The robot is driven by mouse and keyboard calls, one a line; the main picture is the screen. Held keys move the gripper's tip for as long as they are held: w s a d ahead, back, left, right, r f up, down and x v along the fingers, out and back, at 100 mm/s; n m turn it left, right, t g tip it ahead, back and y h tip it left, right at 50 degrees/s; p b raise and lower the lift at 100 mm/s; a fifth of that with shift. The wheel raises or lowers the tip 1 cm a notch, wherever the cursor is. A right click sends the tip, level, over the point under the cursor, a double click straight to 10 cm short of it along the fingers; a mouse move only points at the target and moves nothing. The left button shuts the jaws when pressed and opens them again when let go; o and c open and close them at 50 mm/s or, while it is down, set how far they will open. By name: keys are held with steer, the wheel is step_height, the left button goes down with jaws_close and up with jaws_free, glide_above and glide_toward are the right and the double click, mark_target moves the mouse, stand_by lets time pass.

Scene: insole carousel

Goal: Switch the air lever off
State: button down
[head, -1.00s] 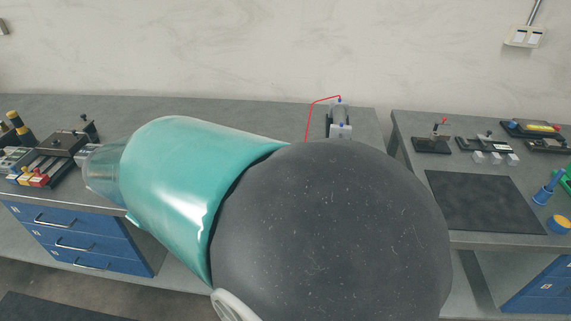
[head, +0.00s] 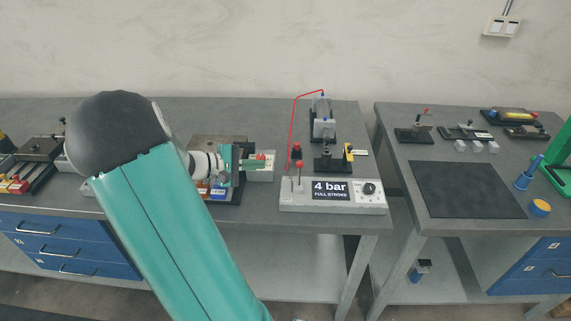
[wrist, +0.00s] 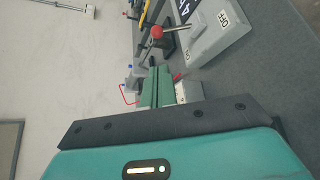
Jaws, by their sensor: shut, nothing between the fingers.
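The air lever (head: 299,167) is a short stem with a red ball knob at the left end of a grey control box (head: 288,198). The box shows "4 bar FULL STROKE". In the wrist view the red knob (wrist: 157,32) stands beyond my fingertips, and the box (wrist: 213,38) has ON and OFF labels, ON on the nearer part. The lever's exact lean is hard to tell. My gripper (head: 264,163) points right, left of the lever and apart from it. Its teal fingers (wrist: 156,70) are shut and empty.
A red air line (head: 291,125) rises behind the lever to a cylinder unit (head: 323,125). A black fixture with a yellow part (head: 348,152) stands behind the box. A fixture (head: 215,145) lies behind my gripper. A second table (head: 390,165) stands right, across a gap.

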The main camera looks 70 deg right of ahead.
mark_target(299, 174)
steer(key=x, duration=1)
